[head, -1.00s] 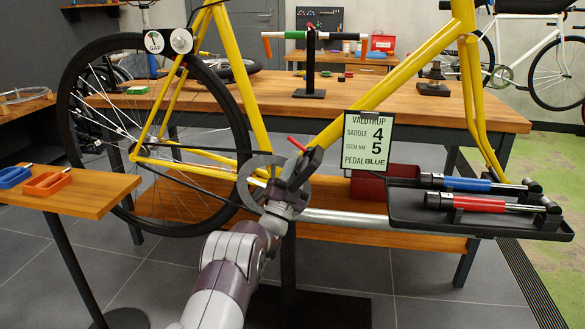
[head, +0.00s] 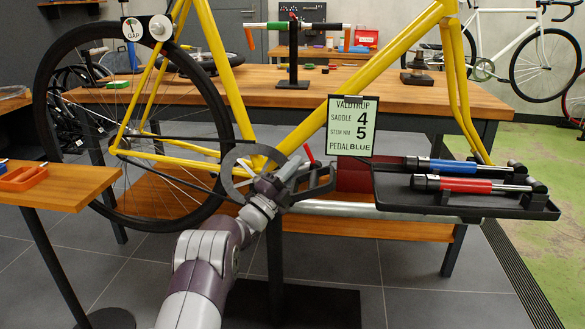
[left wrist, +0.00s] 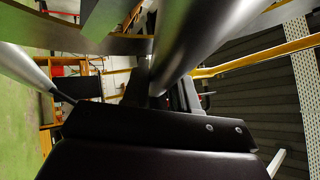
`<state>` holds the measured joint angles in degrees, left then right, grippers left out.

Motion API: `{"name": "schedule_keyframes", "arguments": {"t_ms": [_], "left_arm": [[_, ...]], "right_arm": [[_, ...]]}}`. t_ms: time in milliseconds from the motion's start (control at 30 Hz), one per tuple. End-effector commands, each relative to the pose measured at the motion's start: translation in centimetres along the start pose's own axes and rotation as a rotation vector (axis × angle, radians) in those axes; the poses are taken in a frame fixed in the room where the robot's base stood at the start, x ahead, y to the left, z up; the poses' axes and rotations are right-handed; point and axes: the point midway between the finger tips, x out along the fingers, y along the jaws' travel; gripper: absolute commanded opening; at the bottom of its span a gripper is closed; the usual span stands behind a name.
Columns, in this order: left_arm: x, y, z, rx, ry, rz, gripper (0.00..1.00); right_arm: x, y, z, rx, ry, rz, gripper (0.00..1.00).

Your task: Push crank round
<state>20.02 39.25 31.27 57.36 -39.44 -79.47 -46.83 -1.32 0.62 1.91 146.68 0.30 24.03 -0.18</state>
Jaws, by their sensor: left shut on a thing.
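The yellow bike frame (head: 370,75) hangs across the head view, with a grey chainring (head: 228,179) at its bottom bracket. The crank runs from the chainring to the right and slightly up, mostly hidden behind my left gripper (head: 308,178). The gripper is shut on the crank at its outer end. A short red piece (head: 309,153) sticks up there. In the left wrist view, the dark gripper body (left wrist: 150,155) fills the bottom, and grey metal parts (left wrist: 195,40) cross close in front, so the grip itself is unclear. My right gripper is in neither view.
A dark tray (head: 470,209) with a blue-handled tool (head: 460,167) and a red-handled tool (head: 465,185) stands right of the gripper. A sign card (head: 351,125) stands above it. The rear wheel (head: 42,140) is at left, near a small wooden table (head: 75,187) with an orange tray (head: 22,178).

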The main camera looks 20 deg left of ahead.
Motion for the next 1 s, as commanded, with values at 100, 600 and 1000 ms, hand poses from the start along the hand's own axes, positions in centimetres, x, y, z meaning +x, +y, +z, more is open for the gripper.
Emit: {"name": "schedule_keyframes", "arguments": {"t_ms": [100,600,1000], "left_arm": [[-0.3,0.8,-0.1,0.037,0.015,0.041,0.00],[-1.1,3.3,-0.2,0.196,0.082,0.199,0.00],[-1.6,4.3,-0.1,0.268,0.111,0.269,0.00]], "right_arm": [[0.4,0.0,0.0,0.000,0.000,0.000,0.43],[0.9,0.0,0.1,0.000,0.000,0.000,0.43],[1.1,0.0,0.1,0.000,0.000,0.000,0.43]]}}
